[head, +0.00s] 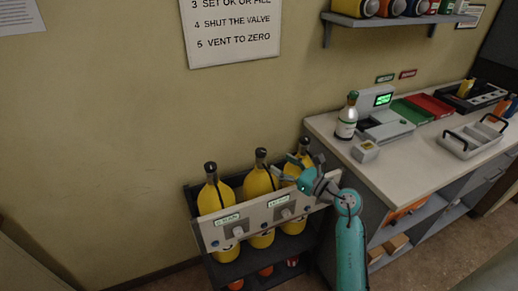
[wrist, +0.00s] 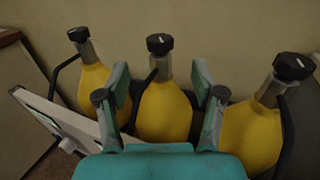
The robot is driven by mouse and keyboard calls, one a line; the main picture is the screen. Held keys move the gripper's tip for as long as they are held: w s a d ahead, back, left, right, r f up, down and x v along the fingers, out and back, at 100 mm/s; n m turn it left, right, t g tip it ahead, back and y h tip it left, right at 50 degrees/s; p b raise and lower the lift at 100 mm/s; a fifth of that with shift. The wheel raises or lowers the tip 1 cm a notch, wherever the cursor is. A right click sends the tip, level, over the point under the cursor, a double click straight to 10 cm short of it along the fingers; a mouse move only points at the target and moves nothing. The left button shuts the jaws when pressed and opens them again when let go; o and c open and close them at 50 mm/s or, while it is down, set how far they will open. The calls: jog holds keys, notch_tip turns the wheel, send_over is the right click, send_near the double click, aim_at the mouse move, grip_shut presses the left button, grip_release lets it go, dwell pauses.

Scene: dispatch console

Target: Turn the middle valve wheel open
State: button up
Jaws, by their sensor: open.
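Three yellow cylinders stand in a dark rack, each with a black valve wheel on its neck. The middle valve wheel (head: 260,153) tops the middle yellow cylinder (head: 258,181). My gripper (head: 288,169) is open and empty, in front of the rack toward the right cylinder in the head view. In the wrist view the middle wheel (wrist: 160,44) shows ahead, beyond and between the fingers (wrist: 161,82), apart from them. A white mark shows on its top. The left wheel (wrist: 78,34) and right wheel (wrist: 293,66) lie outside the fingers. The arm partly hides the right cylinder in the head view.
A pale panel (head: 255,221) with labels and grey fittings runs across the rack front. Right of it is a counter (head: 405,158) holding a green-and-white bottle (head: 347,118), a scale with lit display (head: 383,99), trays and a caddy. A shelf overhangs at upper right.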

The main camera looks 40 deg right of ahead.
aim_at(261, 151)
jog(key=w, duration=0.6)
jog(key=w+a, duration=0.1)
jog(key=w, duration=0.3)
jog(key=shift+a, duration=0.1)
jog(key=c, duration=1.2)
jog(key=shift+o, duration=0.2)
jog(key=shift+n+y, duration=0.3)
jog(key=shift+y, duration=0.2)
jog(key=n+g+y, duration=0.2)
jog(key=n+y, duration=0.1)
jog(key=y, duration=0.2)
jog(key=shift+n, duration=0.3)
jog(key=shift+n+g+y, duration=2.1)
jog(key=shift+n+y, duration=0.1)
jog(key=shift+y, duration=0.6)
